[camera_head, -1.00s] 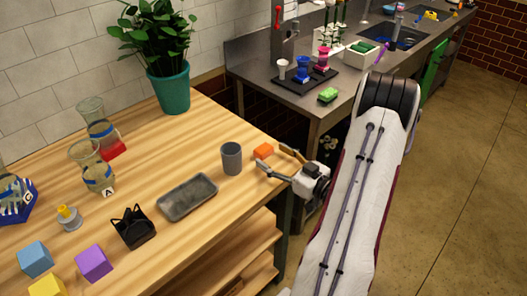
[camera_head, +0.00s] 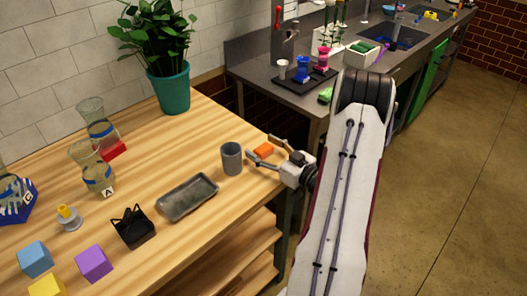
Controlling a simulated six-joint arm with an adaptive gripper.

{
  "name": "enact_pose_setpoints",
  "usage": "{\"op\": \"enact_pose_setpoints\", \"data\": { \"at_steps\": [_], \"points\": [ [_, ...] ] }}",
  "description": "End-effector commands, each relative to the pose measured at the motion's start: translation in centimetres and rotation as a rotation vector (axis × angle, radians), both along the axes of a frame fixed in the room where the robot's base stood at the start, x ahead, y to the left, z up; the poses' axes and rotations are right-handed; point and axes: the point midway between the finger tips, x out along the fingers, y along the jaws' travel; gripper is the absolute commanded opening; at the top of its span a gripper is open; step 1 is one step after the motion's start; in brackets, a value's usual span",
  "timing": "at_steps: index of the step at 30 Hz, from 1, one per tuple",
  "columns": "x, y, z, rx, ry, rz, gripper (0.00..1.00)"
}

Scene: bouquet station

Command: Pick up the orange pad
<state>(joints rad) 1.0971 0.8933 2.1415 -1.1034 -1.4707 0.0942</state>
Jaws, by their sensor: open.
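I cannot tell whether either finger touches the pad.
A grey cup (camera_head: 232,158) stands close to the left of the fingertips. A grey tray (camera_head: 188,197) and a black holder (camera_head: 133,227) lie further left on the wooden table (camera_head: 165,150).

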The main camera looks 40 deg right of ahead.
Motion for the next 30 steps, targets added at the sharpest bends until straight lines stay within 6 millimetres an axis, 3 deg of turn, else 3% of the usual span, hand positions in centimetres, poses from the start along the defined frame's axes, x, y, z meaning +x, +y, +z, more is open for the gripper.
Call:
{"op": "enact_pose_setpoints", "data": {
  "at_steps": [8, 12, 30],
  "points": [
    [-0.03, 0.0, -0.01, 0.0, 0.0, 0.0, 0.58],
    [-0.03, 0.0, -0.01, 0.0, 0.0, 0.0, 0.22],
    [-0.02, -0.01, 0.69, 0.0, 0.0, 0.0, 0.22]
  ]
}}
